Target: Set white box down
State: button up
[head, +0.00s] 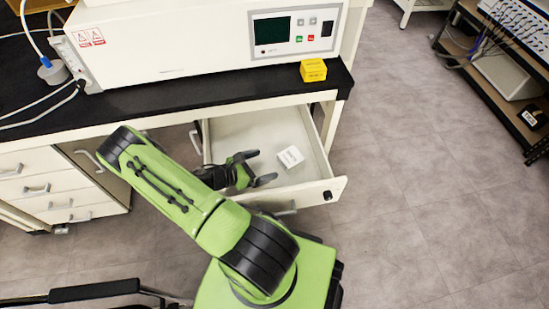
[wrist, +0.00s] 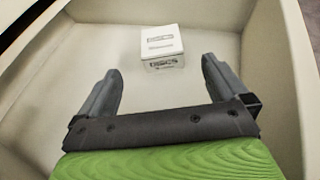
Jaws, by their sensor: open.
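The white box (head: 290,157) sits inside the open drawer (head: 318,172), toward its right side in the head view. In the wrist view the white box (wrist: 162,48) rests upright on the drawer floor, with dark print on its top and front. My gripper (head: 268,167) is open and empty inside the drawer, to the left of the box. In the wrist view my gripper's fingers (wrist: 160,80) are spread, and the box stands beyond their tips, apart from them.
The drawer walls (wrist: 285,85) surround my gripper closely. Above is a black bench top (head: 200,98) with a freeze dryer (head: 180,50) and a yellow box (head: 313,70). A dark shelf rack (head: 500,90) stands at the right. The floor (head: 430,200) between is clear.

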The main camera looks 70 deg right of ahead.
jog(key=shift+w+a+r, duration=0.15)
jog(key=shift+w+a, duration=0.05)
jog(key=shift+a, duration=0.1)
jog(key=w+a+r+m+t+y, duration=0.35)
jog(key=w+a+r+m, duration=0.2)
jog(key=a+r, duration=0.3)
jog(key=w+a+r+m+t+y, duration=0.35)
jog(key=w+a+r, duration=0.3)
jog(key=r, duration=0.35)
jog(key=s+a+r+t+y, duration=0.2)
jog(key=s+a+r+t, duration=0.1)
jog(key=a+r, duration=0.4)
jog(key=s+a+r+m+t+y, duration=0.1)
jog(key=s+a+r+t, duration=0.2)
jog(key=s+a+r, duration=0.3)
jog(key=shift+a+r+m+t+y, duration=0.35)
jog(key=shift+a+r, duration=0.25)
jog(key=shift+a, duration=0.65)
